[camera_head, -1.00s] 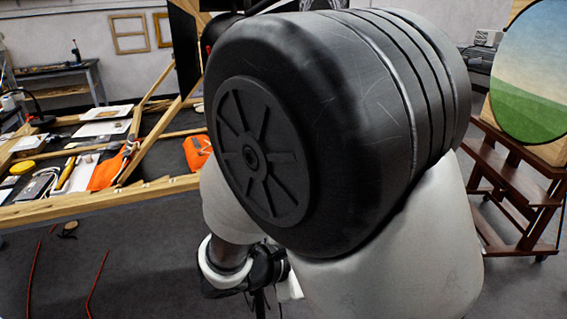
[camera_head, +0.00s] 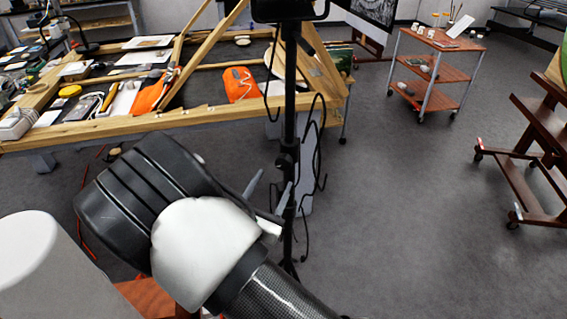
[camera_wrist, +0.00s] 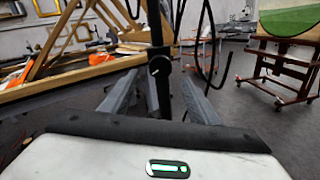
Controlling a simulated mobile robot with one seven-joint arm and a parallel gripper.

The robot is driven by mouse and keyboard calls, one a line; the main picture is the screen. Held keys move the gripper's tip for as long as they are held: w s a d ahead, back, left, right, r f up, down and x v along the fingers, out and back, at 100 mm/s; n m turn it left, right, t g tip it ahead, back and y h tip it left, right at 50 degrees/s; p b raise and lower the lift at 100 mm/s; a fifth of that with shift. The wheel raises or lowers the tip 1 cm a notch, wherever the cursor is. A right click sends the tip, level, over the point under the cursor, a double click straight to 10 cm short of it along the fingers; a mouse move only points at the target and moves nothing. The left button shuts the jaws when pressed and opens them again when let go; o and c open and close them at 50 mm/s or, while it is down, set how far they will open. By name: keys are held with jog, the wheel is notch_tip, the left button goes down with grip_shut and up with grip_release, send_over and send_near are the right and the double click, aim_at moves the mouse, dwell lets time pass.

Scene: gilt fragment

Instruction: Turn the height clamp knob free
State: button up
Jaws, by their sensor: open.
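A black upright stand (camera_head: 290,110) rises in the middle of the head view, with dark cables hanging beside it. Its clamp knob (camera_head: 284,163) is a small dark lump on the pole. In the wrist view the knob (camera_wrist: 158,67) is dark and round with a pale line across it, on the pole just above my fingertips. My gripper (camera_head: 269,191) is open and empty, in front of the pole and a little below the knob. In the wrist view my gripper (camera_wrist: 160,88) has one grey finger on each side of the pole. I cannot tell whether either finger touches it.
A wooden-framed workbench (camera_head: 120,128) with tools and orange cloths stands behind on the left. A small wheeled cart (camera_head: 435,65) is at the back right. A brown easel (camera_head: 540,150) stands at the right edge. The grey floor between is clear.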

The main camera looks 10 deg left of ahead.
aim_at(282, 165)
jog(key=w, duration=0.6)
jog(key=w+d, duration=0.1)
jog(key=w, duration=0.2)
jog(key=shift+w, duration=0.25)
jog(key=c, duration=1)
